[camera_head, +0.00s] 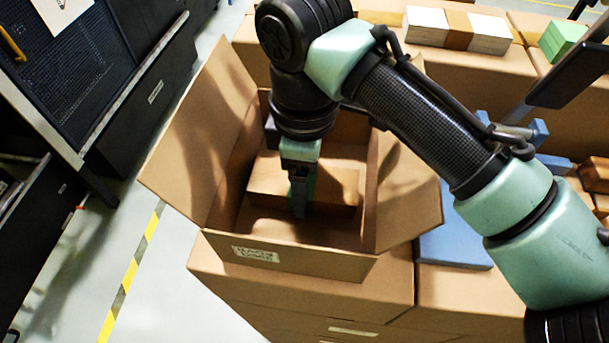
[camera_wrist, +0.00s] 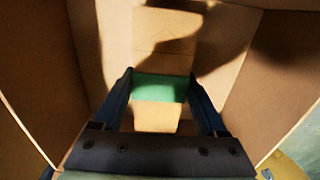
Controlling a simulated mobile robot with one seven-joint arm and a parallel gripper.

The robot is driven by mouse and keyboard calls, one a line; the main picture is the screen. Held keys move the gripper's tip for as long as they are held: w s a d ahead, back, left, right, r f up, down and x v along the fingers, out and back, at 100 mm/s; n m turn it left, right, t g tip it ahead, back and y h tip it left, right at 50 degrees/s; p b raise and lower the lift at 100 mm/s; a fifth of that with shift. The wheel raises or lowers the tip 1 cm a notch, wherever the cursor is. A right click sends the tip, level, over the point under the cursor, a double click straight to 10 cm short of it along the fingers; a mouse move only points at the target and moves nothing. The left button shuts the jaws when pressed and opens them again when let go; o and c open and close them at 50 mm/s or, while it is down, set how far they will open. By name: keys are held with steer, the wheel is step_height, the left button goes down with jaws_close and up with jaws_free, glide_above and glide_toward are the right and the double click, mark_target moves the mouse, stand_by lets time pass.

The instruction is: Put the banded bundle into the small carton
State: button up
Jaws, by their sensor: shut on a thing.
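An open carton (camera_head: 309,260) with raised flaps and a white label stands on other boxes in the head view. Its walls fill much of the wrist view (camera_wrist: 112,45). My gripper (camera_head: 299,205) reaches down inside it, fingers pointing at the floor. In the wrist view my gripper (camera_wrist: 161,78) is shut on a bundle (camera_wrist: 160,88), green with a kraft-brown part that looks like a band. Only a green sliver of the bundle (camera_head: 312,185) shows beside the fingers in the head view. Whether it touches the carton floor I cannot tell.
A brown block or box (camera_head: 335,182) lies inside the carton near the fingers. The carton flaps rise close around my arm. A white stack with a brown band (camera_head: 458,28) and a green stack (camera_head: 560,40) sit on boxes behind. Dark cabinets (camera_head: 60,75) stand left.

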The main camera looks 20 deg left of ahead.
steer(key=shift+f, duration=0.15)
steer(key=o, duration=1.4)
steer(key=shift+o, duration=0.2)
step_height(320, 180, up, 12)
steer(key=b, duration=0.1)
steer(key=shift+r, duration=0.2)
